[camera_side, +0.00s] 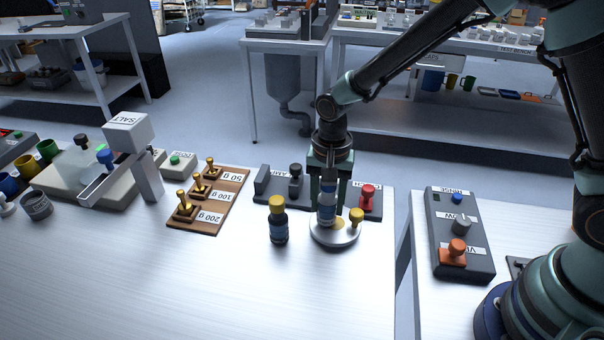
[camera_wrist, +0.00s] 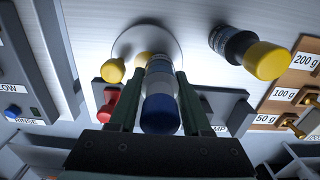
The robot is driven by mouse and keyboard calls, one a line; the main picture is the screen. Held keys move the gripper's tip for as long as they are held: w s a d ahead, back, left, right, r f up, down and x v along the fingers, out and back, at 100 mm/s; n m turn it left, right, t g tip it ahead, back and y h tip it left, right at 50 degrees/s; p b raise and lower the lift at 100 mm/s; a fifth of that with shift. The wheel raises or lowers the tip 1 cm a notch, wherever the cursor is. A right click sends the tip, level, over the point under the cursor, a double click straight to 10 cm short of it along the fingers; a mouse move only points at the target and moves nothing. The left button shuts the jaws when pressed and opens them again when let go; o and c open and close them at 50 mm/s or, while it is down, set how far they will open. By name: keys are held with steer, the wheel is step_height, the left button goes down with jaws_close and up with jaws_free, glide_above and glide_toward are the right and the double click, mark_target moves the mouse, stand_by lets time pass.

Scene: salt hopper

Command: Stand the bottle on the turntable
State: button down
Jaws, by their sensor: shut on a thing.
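My gripper (camera_side: 328,188) is shut on a bottle (camera_side: 327,207) with a white and blue label, held upright between the two fingers. In the wrist view the bottle (camera_wrist: 161,88) shows its blue cap towards the camera. The turntable (camera_side: 336,239) is a round silver disc with a yellow knob (camera_side: 356,215) at its edge and a yellow spot on top. The bottle is over the disc, beside the yellow spot. I cannot tell whether its base touches the disc. The disc also shows in the wrist view (camera_wrist: 148,36).
A dark bottle with a yellow cap (camera_side: 278,222) stands just left of the turntable. Brass weights sit on a wooden board (camera_side: 222,197) to the left. The front table is clear.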

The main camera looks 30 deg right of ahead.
steer(key=shift+f, duration=0.3)
steer(key=shift+c, duration=1.8)
jaws_free()
step_height(320, 180, up, 11)
steer(key=shift+r, duration=0.1)
steer(key=shift+d+r, duration=0.2)
steer(key=shift+r, duration=0.45)
steer(key=s+d+r+n+t, duration=0.2)
steer(key=s+d+r+n, duration=0.2)
steer(key=s+d, duration=0.1)
steer(key=s+d+r+n+t, duration=0.3)
steer(key=s+d+r+n, duration=0.1)
steer(key=d, duration=0.4)
steer(key=shift+s+n+t, duration=0.3)
steer(key=shift+s+n, duration=0.2)
steer(key=shift+s, duration=0.2)
